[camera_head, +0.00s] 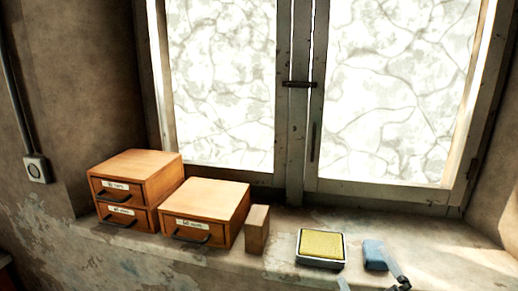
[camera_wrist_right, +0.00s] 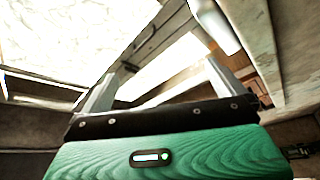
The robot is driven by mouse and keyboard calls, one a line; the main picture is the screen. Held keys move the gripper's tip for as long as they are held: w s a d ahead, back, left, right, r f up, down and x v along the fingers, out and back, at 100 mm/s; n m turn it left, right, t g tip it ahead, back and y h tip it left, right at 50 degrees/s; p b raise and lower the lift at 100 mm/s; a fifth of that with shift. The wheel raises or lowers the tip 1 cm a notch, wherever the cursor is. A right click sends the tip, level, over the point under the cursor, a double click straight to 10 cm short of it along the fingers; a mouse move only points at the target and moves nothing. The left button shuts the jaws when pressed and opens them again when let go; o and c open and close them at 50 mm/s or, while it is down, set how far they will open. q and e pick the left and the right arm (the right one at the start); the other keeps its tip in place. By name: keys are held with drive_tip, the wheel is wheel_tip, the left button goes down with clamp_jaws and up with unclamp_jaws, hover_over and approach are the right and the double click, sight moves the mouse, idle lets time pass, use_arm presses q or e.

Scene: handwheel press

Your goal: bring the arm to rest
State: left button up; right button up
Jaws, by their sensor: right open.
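My right gripper (camera_head: 370,276) shows only in part at the bottom right of the head view, as grey finger pieces at the lower edge. The press does not show. My left gripper is in neither view.
A window (camera_head: 300,100) stands behind. The sill's right end looks clear.

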drive_tip(key=s+d+f+m+g+h, duration=0.15)
drive_tip(key=s+f+m+g, duration=0.3)
drive_tip(key=f, duration=0.45)
drive_tip(key=s+d+f+m+g+h, duration=0.1)
drive_tip(key=s+f+m+g+h, duration=0.3)
drive_tip(key=f, duration=0.4)
drive_tip(key=s+a+f+m+g+y, duration=0.1)
drive_tip(key=s+f+g, duration=0.35)
drive_tip(key=s, duration=0.45)
drive_tip(key=s+a+f+m+g+y, duration=0.1)
drive_tip(key=s+f+m+g+y, duration=0.1)
drive_tip(key=s+f+g, duration=0.45)
wheel_tip(320, 180, down, 30)
drive_tip(key=s+t, duration=0.1)
drive_tip(key=s, duration=0.1)
drive_tip(key=s+d+f+n, duration=0.1)
drive_tip(key=s+d+f, duration=0.2)
drive_tip(key=s+f, duration=1.6)
drive_tip(key=shift+f+g+h, duration=0.2)
drive_tip(key=shift+g+h, duration=0.15)
drive_tip(key=shift+g, duration=0.1)
